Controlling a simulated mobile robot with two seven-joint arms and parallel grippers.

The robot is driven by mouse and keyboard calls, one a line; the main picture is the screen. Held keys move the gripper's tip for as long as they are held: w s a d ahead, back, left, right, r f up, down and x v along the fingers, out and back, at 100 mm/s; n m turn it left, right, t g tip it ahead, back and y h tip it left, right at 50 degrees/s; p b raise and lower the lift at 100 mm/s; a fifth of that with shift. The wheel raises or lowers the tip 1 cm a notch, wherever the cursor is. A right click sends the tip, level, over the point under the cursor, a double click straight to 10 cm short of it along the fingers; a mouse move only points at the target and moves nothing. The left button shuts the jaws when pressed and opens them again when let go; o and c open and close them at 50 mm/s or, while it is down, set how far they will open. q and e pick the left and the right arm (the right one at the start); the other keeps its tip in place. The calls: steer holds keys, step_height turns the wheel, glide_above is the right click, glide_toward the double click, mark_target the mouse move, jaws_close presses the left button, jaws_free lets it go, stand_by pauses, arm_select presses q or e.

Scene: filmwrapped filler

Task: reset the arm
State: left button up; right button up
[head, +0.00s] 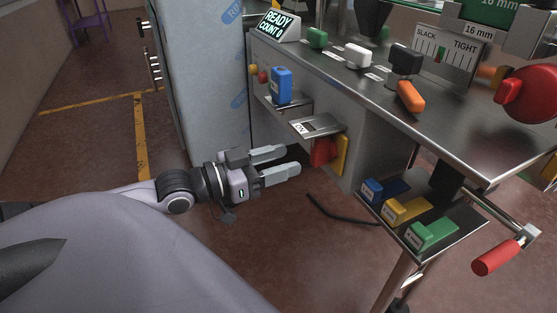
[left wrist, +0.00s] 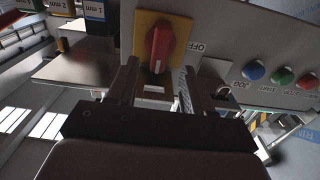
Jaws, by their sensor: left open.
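My left gripper (head: 289,161) comes in from the left in the head view, low beside the machine's front panel. Its two fingers are apart with nothing between them. The fingertips point right, toward a red rotary knob (head: 321,152) on a yellow plate, and a gap shows between them in this view. In the left wrist view the open fingers (left wrist: 158,78) point at the same red knob (left wrist: 158,42), which has an "OFF" label beside it. I cannot tell there whether they touch it. My right gripper is not in view.
The steel bench (head: 440,110) stands right of my arm, with small shelves (head: 316,126) jutting from its front. A low tray (head: 457,221) holds blue, yellow and green blocks. A red crank handle (head: 497,257) sticks out at right. Floor left of my arm is clear.

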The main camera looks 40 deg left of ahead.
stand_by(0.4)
arm_select(q)
steer(key=s+d+f+n+g+y, duration=0.1)
steer(key=s+d+f+g+y, duration=0.3)
steer(key=d+f, duration=0.6)
steer(key=s+d+f+n+g, duration=0.15)
steer(key=s+d+f, duration=0.5)
steer(key=f, duration=0.65)
steer(key=s+a+r+p, duration=0.1)
steer(key=a+r+p, duration=0.3)
steer(key=r+p, duration=1)
steer(key=p, duration=0.7)
steer(key=shift+r+g+y, duration=0.3)
steer(key=shift+r+g, duration=0.05)
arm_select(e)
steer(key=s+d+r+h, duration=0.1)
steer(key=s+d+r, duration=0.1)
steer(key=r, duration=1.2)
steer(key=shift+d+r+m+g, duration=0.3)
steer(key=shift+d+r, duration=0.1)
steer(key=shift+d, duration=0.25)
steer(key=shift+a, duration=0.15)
